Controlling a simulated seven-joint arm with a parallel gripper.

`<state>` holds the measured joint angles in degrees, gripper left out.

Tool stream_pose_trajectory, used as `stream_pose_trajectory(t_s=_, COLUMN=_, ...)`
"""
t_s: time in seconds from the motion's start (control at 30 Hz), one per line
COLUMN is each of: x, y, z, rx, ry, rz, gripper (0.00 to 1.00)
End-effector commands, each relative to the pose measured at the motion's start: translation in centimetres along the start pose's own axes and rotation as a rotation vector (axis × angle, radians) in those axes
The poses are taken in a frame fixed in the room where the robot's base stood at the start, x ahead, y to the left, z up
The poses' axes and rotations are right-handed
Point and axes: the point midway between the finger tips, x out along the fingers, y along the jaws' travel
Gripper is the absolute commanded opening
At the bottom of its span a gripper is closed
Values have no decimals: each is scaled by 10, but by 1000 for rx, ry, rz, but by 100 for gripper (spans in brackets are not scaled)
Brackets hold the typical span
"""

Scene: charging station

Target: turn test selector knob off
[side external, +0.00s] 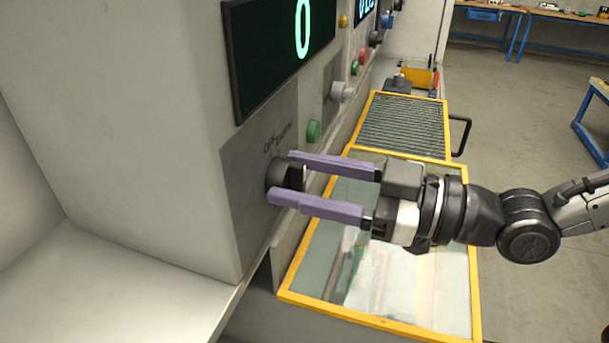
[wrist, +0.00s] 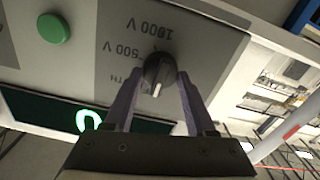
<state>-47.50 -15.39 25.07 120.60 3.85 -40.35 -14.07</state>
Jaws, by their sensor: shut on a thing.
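The test selector knob (side external: 277,174) is a dark round knob on a grey panel at the left-centre of the side view. The wrist view shows the same knob (wrist: 158,70) with a white pointer mark on its lower part. Upside-down labels there include 500 V and 1000 V; another label is partly hidden by a finger. In the side view, small lettering sits just above the knob. My gripper (side external: 282,177) has its two purple fingers on opposite sides of the knob and is shut on it. The fingers hide part of the knob's sides.
A green button (side external: 313,131) is just above and right of the knob. A dark display (side external: 280,45) showing 0 is above. Further controls, including a grey knob (side external: 343,91), line the panel. A yellow-framed glass cover (side external: 455,290) lies below my gripper. Open floor is at the right.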

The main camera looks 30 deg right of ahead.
Motion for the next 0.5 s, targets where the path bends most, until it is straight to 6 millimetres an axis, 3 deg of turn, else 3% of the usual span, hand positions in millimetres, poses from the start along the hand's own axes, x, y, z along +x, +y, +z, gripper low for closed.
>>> stream_pose_trajectory(t_s=0.5, x=0, y=-1, z=0, rx=-49, ry=-1, rz=-1, gripper=0)
